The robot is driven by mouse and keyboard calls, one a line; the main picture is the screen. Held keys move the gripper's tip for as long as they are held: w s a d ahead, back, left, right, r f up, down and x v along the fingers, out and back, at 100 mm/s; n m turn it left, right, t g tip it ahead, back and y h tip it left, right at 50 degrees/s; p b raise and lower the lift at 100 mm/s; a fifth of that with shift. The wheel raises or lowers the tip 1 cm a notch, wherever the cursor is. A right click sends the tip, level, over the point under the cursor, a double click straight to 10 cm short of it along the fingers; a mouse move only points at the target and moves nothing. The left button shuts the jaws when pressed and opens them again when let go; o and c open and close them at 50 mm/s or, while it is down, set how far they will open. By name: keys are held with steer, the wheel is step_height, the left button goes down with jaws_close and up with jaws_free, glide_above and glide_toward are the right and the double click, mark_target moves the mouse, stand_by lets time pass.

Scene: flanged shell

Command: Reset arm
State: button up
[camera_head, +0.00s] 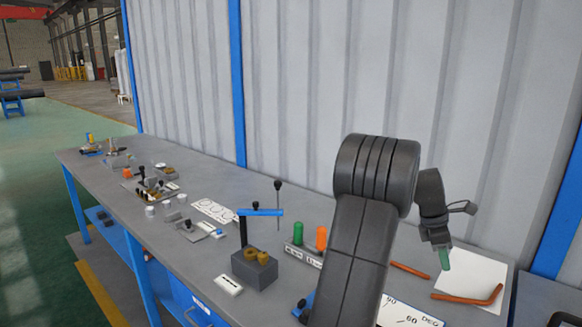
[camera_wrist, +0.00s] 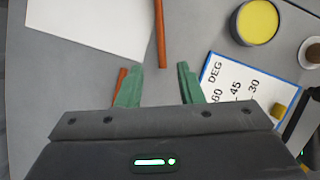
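My gripper (camera_wrist: 160,85) shows in the wrist view with its two green fingers apart and nothing between them. Past the fingertips, an orange-brown rod (camera_wrist: 161,35) lies on the grey bench. In the head view my gripper (camera_head: 444,260) hangs fingers down at the right end of the bench, above a white sheet (camera_head: 478,275). My arm rises in front of the bench and hides part of it. A bent orange-brown rod (camera_head: 470,298) and a short straight one (camera_head: 410,270) lie near the white sheet.
A grey bench (camera_head: 205,175) runs along a corrugated wall. A card with degree marks (camera_wrist: 238,85) and a yellow-topped round tin (camera_wrist: 258,20) lie nearby. A block with a blue-handled tool (camera_head: 258,268) and green and orange cylinders (camera_head: 310,235) stand left of my arm.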

mark_target(450, 297)
steer(key=x, duration=1.1)
steer(key=shift+s+f, duration=0.1)
steer(key=shift+f, duration=0.15)
steer(key=shift+d, duration=0.2)
step_height(450, 297, up, 10)
steer(key=p, duration=0.4)
steer(key=p, duration=0.3)
steer(key=shift+a+f+g, duration=0.15)
steer(key=shift+g, duration=0.15)
step_height(450, 297, down, 10)
steer(key=shift+a+f+p, duration=0.1)
steer(key=shift+f+p, duration=0.05)
steer(key=shift+p, duration=0.45)
steer(key=v, duration=0.2)
steer(key=b+v, duration=0.1)
steer(key=shift+a+r, duration=0.25)
steer(key=shift+a, duration=0.1)
steer(key=shift+a+r, duration=0.3)
steer(key=shift+r, duration=0.2)
